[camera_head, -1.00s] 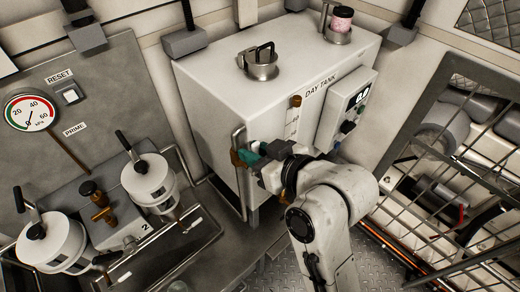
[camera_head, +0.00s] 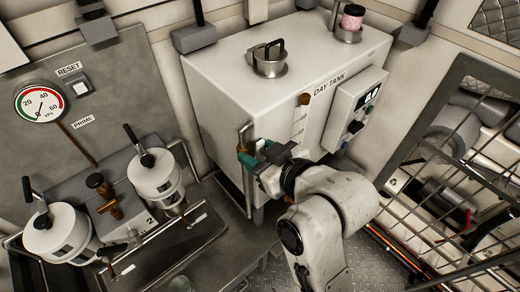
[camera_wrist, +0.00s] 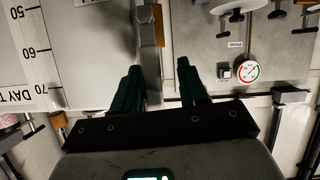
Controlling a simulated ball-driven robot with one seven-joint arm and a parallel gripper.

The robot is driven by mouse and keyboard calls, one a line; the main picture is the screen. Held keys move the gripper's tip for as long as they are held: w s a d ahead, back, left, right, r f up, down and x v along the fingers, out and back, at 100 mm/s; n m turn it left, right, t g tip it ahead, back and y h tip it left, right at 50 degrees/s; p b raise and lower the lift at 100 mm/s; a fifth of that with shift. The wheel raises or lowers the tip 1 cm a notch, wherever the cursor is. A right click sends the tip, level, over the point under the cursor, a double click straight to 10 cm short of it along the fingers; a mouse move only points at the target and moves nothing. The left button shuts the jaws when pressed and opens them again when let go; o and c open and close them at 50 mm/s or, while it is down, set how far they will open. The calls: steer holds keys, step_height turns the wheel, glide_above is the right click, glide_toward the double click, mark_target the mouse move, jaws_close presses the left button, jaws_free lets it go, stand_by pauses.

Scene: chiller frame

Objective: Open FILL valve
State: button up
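No FILL label can be read in either view. A metal pipe (camera_head: 247,183) with a bronze fitting runs up the front left edge of the white day tank (camera_head: 215,85). My gripper (camera_head: 257,153) has green fingers and is beside this pipe at the fitting's height. In the wrist view, the fingers of my gripper (camera_wrist: 158,66) are spread apart. A grey upright bar (camera_wrist: 149,55) with a bronze part (camera_wrist: 157,22) shows between them, nearer the left finger. I cannot tell whether the finger touches it.
A panel at left holds a pressure gauge (camera_head: 39,103), a RESET button (camera_head: 81,89) and two white canisters with black handles (camera_head: 155,178). A wire-mesh guard (camera_head: 455,165) stands at right. A pink-filled jar (camera_head: 351,20) sits on the tank top.

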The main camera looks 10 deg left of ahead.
steer(key=shift+o, duration=0.4)
steer(key=shift+r, duration=0.1)
steer(key=shift+s+d+r, duration=0.15)
steer(key=shift+d, duration=0.2)
steer(key=b+v, duration=0.1)
steer(key=v, duration=0.9)
